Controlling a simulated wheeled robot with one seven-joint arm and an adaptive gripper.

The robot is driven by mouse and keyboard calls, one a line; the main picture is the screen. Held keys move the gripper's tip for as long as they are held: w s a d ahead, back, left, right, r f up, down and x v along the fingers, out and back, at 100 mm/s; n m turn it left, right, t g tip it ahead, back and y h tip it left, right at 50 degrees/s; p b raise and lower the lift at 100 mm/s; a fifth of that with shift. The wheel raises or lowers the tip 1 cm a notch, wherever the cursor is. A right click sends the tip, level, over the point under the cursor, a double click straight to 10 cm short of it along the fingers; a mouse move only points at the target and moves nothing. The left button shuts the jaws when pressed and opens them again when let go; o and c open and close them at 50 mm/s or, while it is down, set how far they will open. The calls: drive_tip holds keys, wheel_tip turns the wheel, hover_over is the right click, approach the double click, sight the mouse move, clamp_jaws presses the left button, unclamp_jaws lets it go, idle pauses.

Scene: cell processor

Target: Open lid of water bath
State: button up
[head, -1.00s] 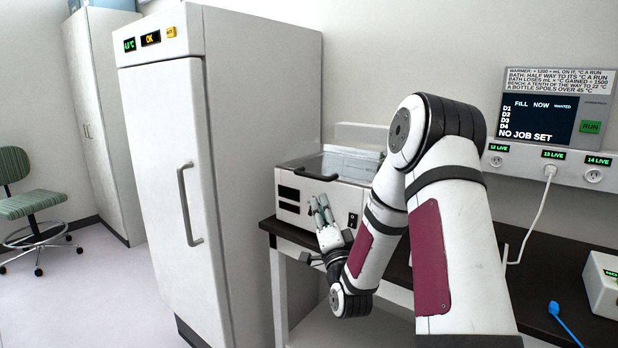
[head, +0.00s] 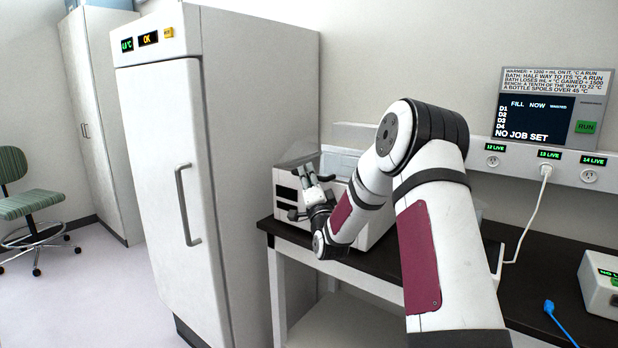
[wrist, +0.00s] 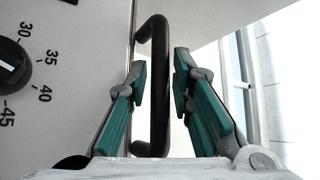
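The water bath (head: 286,186) is a white box on the dark bench beside the tall fridge. Its glass-topped lid (head: 338,163) looks closed, partly hidden by my arm. In the wrist view, a black bar handle (wrist: 158,120) stands out from the white front, beside a dial (wrist: 12,66) with numbers. My gripper (head: 307,176) is at the front of the bath. The wrist view shows my gripper (wrist: 160,76) open, with one green-padded finger on each side of the handle. A gap shows on the right side; contact on the left is unclear.
The fridge (head: 165,150) stands close to the left of the bath. A panel (head: 537,118) reading "NO JOB SET" and sockets (head: 543,166) are on the wall at right. A white box (head: 603,285) and a blue object (head: 560,318) are on the right of the bench.

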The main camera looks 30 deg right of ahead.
drive_tip(key=shift+c, duration=0.5)
clamp_jaws()
